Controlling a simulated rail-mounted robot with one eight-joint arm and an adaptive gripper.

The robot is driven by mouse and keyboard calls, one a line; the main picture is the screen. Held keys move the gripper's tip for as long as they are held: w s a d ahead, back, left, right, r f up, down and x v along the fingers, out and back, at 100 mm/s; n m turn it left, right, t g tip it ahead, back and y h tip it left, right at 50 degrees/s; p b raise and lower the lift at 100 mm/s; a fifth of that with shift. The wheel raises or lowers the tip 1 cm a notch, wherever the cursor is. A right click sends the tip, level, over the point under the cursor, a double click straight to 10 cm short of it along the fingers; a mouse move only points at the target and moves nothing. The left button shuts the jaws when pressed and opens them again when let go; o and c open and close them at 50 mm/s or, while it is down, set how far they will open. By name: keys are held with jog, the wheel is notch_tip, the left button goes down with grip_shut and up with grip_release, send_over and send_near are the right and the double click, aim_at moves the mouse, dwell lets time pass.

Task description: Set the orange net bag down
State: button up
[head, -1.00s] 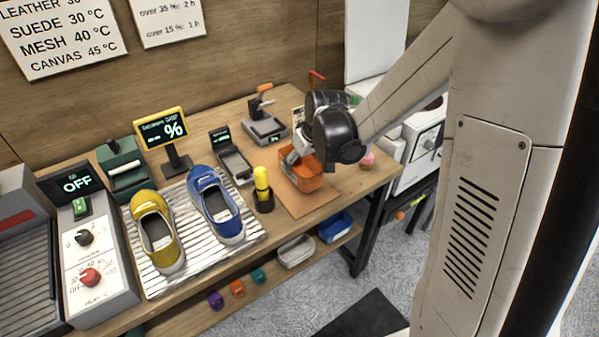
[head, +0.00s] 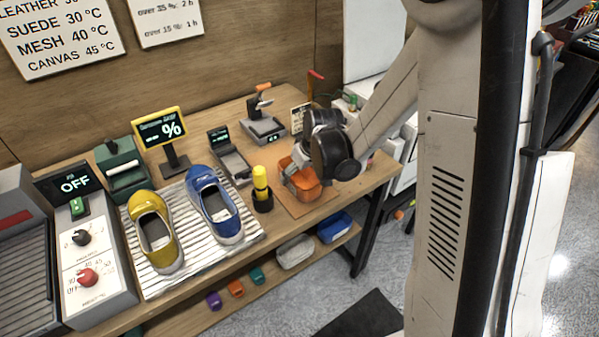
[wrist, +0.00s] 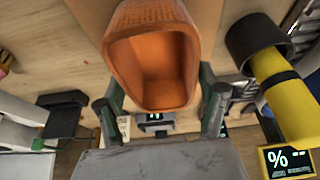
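The orange net bag (head: 305,188) is a small open-topped, basket-like thing. It is at the brown mat (head: 287,207) near the right end of the table; whether its base touches the mat is hard to tell. In the wrist view the bag (wrist: 148,45) shows its empty inside, with the mat (wrist: 208,18) behind it. My gripper (wrist: 162,90) has one finger on each side of the bag, close against its walls, and appears shut on it. In the head view the dark wrist hides most of the fingers.
A yellow bottle in a black holder (head: 262,190) stands just left of the mat. Blue (head: 215,208) and yellow (head: 154,232) sneakers lie on a ribbed white mat farther left. A grey device with an orange handle (head: 263,128) stands behind. The table's front edge is close.

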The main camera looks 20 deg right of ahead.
jog(key=shift+o, duration=0.6)
jog(key=shift+r, duration=0.1)
jog(key=shift+r, duration=0.4)
jog(key=p+v, duration=0.1)
jog(key=v, duration=1.1)
jog(key=s+r+m+t, duration=0.1)
jog(key=s+r, duration=0.2)
jog(key=s, duration=0.3)
jog(key=s+a+r+m, duration=0.1)
jog(key=s+r, duration=0.2)
jog(key=s, duration=0.3)
jog(key=s+r+m+t+h, duration=0.1)
jog(key=s+r, duration=0.2)
jog(key=s, duration=0.4)
jog(key=shift+a+r+t, duration=0.3)
jog(key=shift+a+r, duration=0.05)
jog(key=shift+o, duration=0.5)
jog(key=shift+s, duration=0.65)
